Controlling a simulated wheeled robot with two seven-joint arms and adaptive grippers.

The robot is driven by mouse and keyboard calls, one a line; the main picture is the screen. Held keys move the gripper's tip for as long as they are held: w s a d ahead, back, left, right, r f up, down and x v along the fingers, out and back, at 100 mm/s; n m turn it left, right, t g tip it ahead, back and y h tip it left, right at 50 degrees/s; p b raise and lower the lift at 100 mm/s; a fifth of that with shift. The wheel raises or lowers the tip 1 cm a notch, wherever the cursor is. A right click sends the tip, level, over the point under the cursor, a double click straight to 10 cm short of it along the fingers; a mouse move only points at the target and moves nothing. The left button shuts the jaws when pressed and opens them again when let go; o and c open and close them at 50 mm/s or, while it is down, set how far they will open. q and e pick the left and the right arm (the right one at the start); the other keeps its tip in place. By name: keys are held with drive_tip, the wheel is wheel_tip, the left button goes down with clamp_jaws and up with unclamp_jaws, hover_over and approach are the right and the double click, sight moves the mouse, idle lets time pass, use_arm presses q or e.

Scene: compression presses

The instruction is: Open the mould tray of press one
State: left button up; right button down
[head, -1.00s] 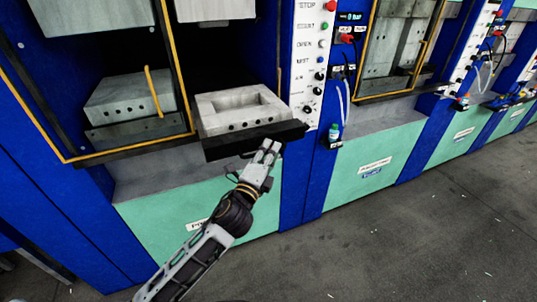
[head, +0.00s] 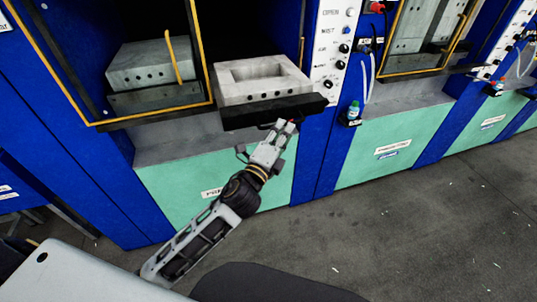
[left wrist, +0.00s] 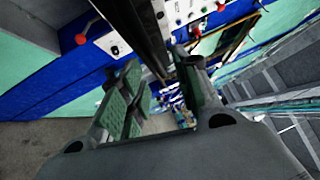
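The mould tray of press one (head: 245,120) is a dark plate standing out of the press opening. A pale grey mould block (head: 262,80) with a rectangular hollow and a row of holes lies on it. My left gripper (head: 285,127) is at the tray's front edge, right of its middle, just below the rim. In the left wrist view, the left gripper's fingers (left wrist: 160,85) are apart, with a dark bar (left wrist: 150,35) running between and beyond them. Whether they touch it is hard to tell. My right gripper is out of view.
A yellow-framed guard (head: 205,55) stands left of the tray, with another grey block (head: 150,65) behind it. The grey floor (head: 400,230) in front is clear.

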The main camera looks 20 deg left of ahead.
use_arm(q)
drive_tip(key=v, duration=0.8)
drive_tip(key=shift+s, duration=0.3)
idle(0.4)
idle(0.8)
